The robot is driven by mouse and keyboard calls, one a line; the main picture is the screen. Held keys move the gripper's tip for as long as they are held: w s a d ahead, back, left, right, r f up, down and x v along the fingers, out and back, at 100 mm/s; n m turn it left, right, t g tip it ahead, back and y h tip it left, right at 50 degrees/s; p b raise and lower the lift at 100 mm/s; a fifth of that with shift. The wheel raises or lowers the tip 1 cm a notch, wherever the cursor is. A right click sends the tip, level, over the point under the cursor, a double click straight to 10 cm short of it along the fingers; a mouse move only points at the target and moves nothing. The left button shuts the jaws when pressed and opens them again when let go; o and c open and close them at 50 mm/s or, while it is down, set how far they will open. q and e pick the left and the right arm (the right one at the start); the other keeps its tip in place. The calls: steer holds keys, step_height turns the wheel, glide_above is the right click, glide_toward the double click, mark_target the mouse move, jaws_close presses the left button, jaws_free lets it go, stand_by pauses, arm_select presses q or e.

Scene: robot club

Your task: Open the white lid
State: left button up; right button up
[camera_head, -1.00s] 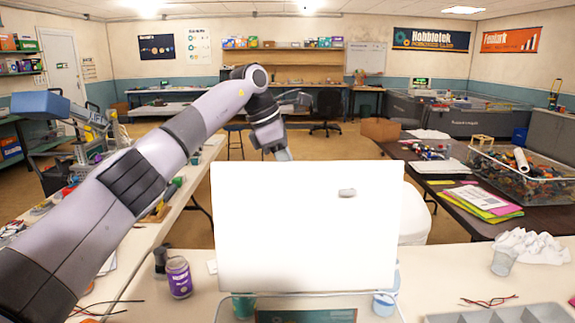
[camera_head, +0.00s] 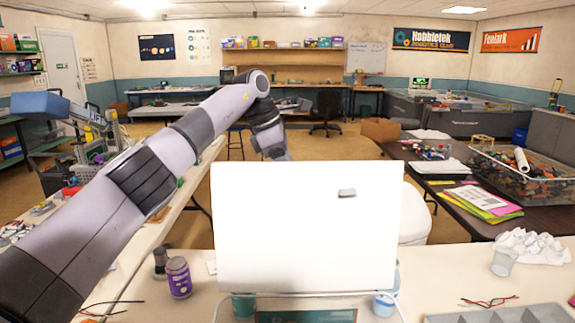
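The white lid (camera_head: 300,240) is a large flat panel standing near upright in front of me at the table's front. A small grey piece (camera_head: 347,193) sits on its face, right of the middle. Below its lower edge, part of a clear container (camera_head: 300,315) shows. My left arm comes in from the left and bends down behind the lid's upper left edge. Its gripper is hidden behind the lid, so its hold cannot be seen. My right gripper is not in view.
A purple can (camera_head: 178,278) stands left of the lid, beside a dark small cylinder (camera_head: 160,262). A grey tray (camera_head: 500,314), red-black wires (camera_head: 489,301) and a cup with white crumpled cloth (camera_head: 502,262) are at right. Bare table lies between lid and cup.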

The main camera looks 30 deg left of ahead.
arm_select(q)
steer(key=shift+w+a, duration=0.1)
steer(key=shift+r, duration=0.2)
stand_by(0.6)
steer(key=shift+r, duration=0.15)
steer(key=v, duration=0.6)
steer(key=shift+s+r, duration=0.25)
steer(key=shift+s, duration=0.05)
